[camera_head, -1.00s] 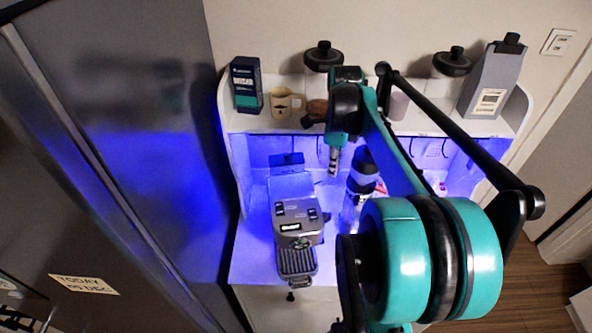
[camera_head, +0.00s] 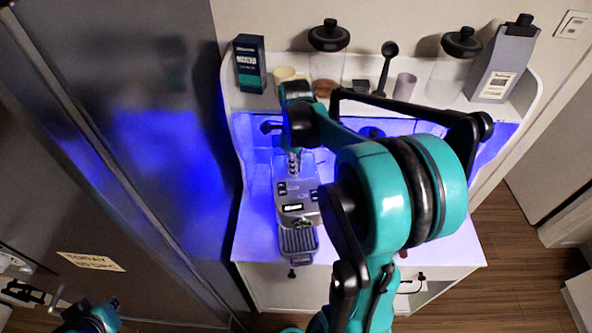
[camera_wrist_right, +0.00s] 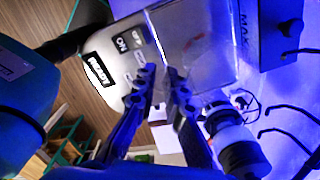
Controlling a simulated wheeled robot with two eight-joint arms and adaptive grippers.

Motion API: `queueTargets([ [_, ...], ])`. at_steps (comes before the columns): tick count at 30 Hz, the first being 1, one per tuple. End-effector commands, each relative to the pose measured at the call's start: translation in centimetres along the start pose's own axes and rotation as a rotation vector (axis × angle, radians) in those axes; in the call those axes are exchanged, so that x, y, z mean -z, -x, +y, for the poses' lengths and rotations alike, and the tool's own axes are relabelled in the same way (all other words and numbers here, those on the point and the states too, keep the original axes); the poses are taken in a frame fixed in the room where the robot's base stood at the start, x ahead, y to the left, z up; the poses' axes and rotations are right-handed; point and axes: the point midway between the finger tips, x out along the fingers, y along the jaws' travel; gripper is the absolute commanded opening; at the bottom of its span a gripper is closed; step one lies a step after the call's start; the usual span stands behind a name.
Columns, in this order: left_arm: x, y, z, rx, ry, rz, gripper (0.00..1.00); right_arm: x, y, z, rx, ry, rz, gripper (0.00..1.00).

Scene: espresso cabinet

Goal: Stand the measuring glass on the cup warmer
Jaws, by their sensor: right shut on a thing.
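The espresso machine (camera_head: 297,222) stands on the counter, its steel top plate the cup warmer (camera_wrist_right: 200,30). In the head view my right gripper (camera_head: 294,165) is over the rear of the machine, its arm hiding part of the top. In the right wrist view my right gripper (camera_wrist_right: 167,85) has its fingers close together over the machine top, shut on the measuring glass. The clear glass is hard to make out against the steel, and I cannot tell whether it touches the plate. My left gripper (camera_head: 22,292) is small at the lower left, its jaws unclear.
A dark-capped cylinder (camera_wrist_right: 240,145) stands beside the machine in the right wrist view. The shelf above holds a dark box (camera_head: 250,65), lidded jars (camera_head: 329,37), a small cup (camera_head: 404,86) and a grey bag (camera_head: 502,65). A tall dark cabinet (camera_head: 130,150) closes the left side.

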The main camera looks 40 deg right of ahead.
Motion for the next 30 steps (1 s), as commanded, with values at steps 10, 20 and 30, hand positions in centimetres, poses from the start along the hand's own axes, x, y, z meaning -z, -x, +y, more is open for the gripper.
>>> queueTargets([
  [10,0.1,0.2,0.0,0.000,0.000,0.000,0.00,0.0,-2.3,0.0,0.000,0.000,0.000,0.00],
  [20,-0.1,-0.1,0.0,0.000,0.000,0.000,0.00,0.0,-2.6,-0.1,0.000,0.000,0.000,0.31],
  [30,0.1,0.1,0.0,0.000,0.000,0.000,0.00,0.0,-2.4,-0.1,0.000,0.000,0.000,0.31],
])
